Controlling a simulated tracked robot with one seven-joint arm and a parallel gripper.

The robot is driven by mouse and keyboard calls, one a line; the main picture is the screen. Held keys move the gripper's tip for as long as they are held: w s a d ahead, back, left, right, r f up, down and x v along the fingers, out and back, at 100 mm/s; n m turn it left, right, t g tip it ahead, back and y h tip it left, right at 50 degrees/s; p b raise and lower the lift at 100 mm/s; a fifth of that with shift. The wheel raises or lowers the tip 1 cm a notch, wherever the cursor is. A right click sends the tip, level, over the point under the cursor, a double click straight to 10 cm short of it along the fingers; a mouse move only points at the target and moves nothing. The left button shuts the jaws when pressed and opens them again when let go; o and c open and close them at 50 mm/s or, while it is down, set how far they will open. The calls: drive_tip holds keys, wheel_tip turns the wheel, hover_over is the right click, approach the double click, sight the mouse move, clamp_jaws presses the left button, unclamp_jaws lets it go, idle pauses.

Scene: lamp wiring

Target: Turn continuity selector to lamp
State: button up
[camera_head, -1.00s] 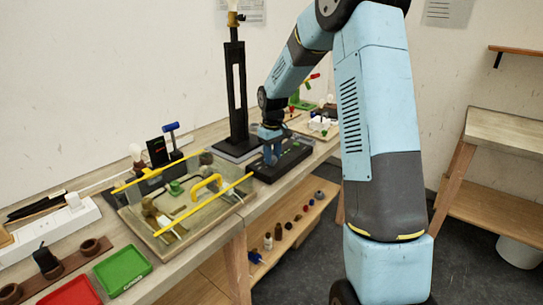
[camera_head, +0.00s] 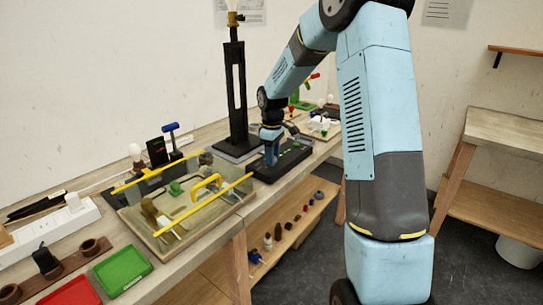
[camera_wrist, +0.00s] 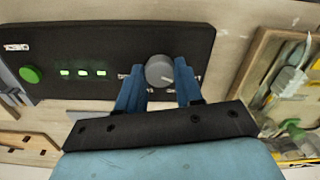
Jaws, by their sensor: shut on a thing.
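The continuity selector is a round grey knob (camera_wrist: 159,71) on a black check panel (camera_wrist: 115,42), seen in the wrist view. My gripper (camera_wrist: 160,85) has its two blue fingers on either side of the knob and is shut on it. The labels around the knob are mostly hidden by the fingers. The panel has a green button (camera_wrist: 31,74) and several lit green indicators (camera_wrist: 82,73). In the head view the black panel (camera_head: 262,172) lies on the bench, with my gripper (camera_head: 271,160) over its left part. The knob is hidden there.
A tall black lamp stand (camera_head: 234,95) rises just behind the panel. A wooden tray with yellow bars (camera_head: 207,184) stands to the left of it. Green (camera_head: 122,270) and red (camera_head: 76,293) trays lie at the front left.

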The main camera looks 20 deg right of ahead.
drive_tip(key=o, duration=1)
drive_tip(key=shift+o, duration=0.2)
wheel_tip(320, 180, up, 14)
drive_tip(key=shift+f, duration=0.15)
